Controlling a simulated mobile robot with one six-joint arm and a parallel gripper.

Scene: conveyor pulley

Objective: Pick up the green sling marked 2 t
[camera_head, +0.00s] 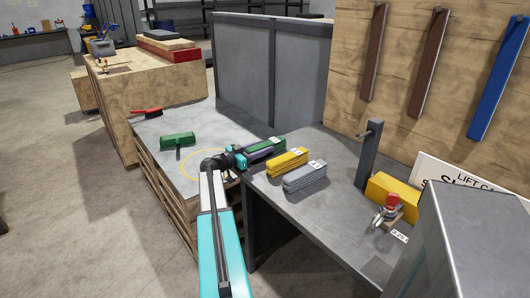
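Three folded slings lie in a row on the grey bench: a green one (266,145) at the back, a yellow one (287,162) in the middle and a grey one (304,178) nearest. Each carries a small white tag, but the marking on it is too small to read surely. My gripper (264,153) reaches in from the left, at the near side of the green sling. It covers the sling's lower left part. Whether it touches the sling, and whether the fingers are open, I cannot tell. The green sling appears to rest on the bench.
A green T-shaped tool (178,139) and a red brush (146,113) lie on the left bench. A grey post (369,155), a yellow block (393,196) and a red shackle-like fitting (389,206) stand right of the slings. A grey partition (268,70) rises behind.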

